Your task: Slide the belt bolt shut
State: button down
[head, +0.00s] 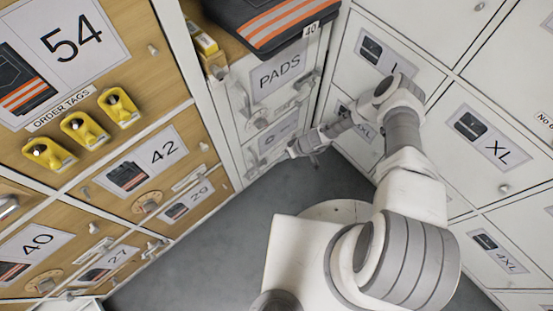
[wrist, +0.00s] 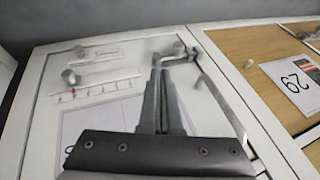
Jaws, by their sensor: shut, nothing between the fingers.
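My gripper (wrist: 158,66) is shut and empty, its two dark fingers together in front of a white door (wrist: 105,72) in the wrist view. A short grey horizontal rod (wrist: 180,59), which looks like the bolt, lies right at the fingertips; I cannot tell if they touch. A bent grey bar (wrist: 222,92) runs down from near the rod's right end. The door's label is mostly hidden behind my gripper, so the belt name cannot be read. In the head view my gripper (head: 312,157) is small and low by the white column under the PADS door (head: 278,75).
A round knob (wrist: 71,77) and a scale with a red mark (wrist: 105,86) are on the same door. A wooden door labelled 29 (wrist: 295,82) is at the right. In the head view, white locker doors (head: 487,137) stand close beside my arm; grey floor (head: 205,262) is clear.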

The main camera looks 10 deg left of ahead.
jog(key=shift+v, duration=1.1)
